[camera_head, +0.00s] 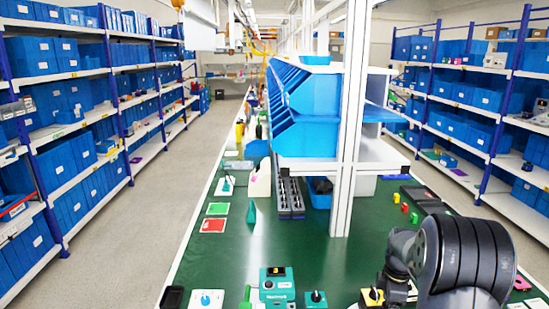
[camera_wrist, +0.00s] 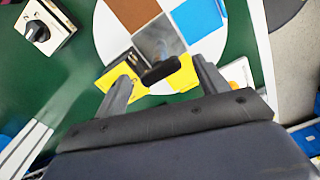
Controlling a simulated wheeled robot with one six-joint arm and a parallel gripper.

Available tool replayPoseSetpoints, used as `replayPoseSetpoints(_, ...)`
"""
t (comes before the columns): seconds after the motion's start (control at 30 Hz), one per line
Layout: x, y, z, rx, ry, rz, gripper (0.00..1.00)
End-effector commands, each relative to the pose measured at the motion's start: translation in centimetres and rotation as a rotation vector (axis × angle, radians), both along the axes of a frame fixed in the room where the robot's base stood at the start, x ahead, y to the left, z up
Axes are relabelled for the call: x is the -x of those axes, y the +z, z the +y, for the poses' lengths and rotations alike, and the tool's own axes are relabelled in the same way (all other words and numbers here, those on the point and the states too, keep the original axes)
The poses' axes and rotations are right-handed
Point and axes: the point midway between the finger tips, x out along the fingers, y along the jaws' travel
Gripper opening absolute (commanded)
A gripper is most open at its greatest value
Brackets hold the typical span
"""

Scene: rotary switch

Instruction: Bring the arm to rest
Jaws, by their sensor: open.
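My arm (camera_head: 455,262) reaches over the green table at the lower right of the head view, folded close to the camera. My gripper (camera_wrist: 161,69) shows in the wrist view with its two grey fingers spread apart. Between and beyond the fingertips is a yellow box with a black knob (camera_wrist: 160,72); I cannot tell whether the fingers touch it. In the head view, a yellow box with a dark knob (camera_head: 372,297) sits beside my arm. My gripper's fingers are hidden or unclear there.
Teal switch boxes (camera_head: 276,285) and a white box with a blue knob (camera_head: 206,299) stand on the table's near edge. A white post (camera_head: 347,130) and blue bins (camera_head: 310,110) rise mid-table. A pale box with a black knob (camera_wrist: 38,30) shows in the wrist view.

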Motion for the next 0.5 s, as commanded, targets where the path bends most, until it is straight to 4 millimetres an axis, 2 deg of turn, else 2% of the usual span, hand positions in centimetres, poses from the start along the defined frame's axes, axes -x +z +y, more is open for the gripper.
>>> replayPoseSetpoints(0.5, 0.02, 0.07, 0.01, 0.000, -0.413, 0.001, 0.69)
